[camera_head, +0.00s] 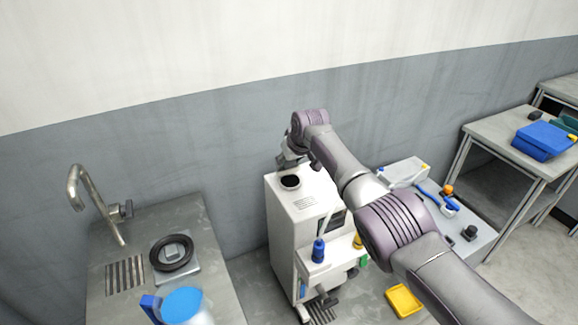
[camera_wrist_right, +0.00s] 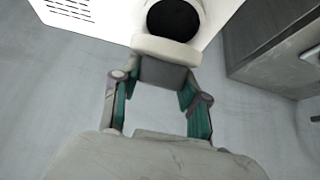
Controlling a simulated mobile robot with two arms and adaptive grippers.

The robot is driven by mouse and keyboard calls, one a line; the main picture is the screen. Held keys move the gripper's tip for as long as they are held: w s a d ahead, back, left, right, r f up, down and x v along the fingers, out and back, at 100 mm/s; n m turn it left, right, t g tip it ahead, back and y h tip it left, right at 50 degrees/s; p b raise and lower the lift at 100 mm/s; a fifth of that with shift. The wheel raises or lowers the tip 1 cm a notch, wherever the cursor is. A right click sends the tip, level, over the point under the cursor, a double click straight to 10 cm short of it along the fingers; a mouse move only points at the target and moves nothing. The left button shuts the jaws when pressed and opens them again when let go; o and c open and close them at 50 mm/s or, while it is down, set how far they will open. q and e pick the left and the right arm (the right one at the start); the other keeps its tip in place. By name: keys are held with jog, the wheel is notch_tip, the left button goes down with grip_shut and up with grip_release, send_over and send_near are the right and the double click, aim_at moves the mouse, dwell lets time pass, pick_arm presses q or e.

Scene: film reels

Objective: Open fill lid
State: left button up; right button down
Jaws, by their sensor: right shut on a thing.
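The white machine (camera_head: 296,212) stands against the grey wall, with a round dark fill opening (camera_head: 290,182) in its top. My right gripper (camera_head: 286,161) is just behind that opening. In the right wrist view my right gripper (camera_wrist_right: 162,82) is shut on a grey block-like part at the pale fill lid (camera_wrist_right: 166,48). The lid is raised at the edge of the dark opening (camera_wrist_right: 173,18), which shows uncovered. The lid's far face and exact hinge are hidden. My left gripper is in neither view.
A sink counter (camera_head: 215,262) with a tap (camera_head: 92,205), a black reel (camera_head: 172,253) and a blue-topped jug (camera_head: 184,306) is at left. A low table with small items is right of the machine. A yellow tray (camera_head: 404,301) lies on the floor.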

dwell(0.3)
jog(key=c, duration=0.6)
grip_release()
jog(key=shift+o, duration=0.2)
jog(key=shift+s+d+r, duration=0.1)
jog(key=shift+s+r, duration=0.05)
jog(key=shift+r, duration=0.3)
jog(key=v, duration=1.1)
jog(key=shift+s+f, duration=0.1)
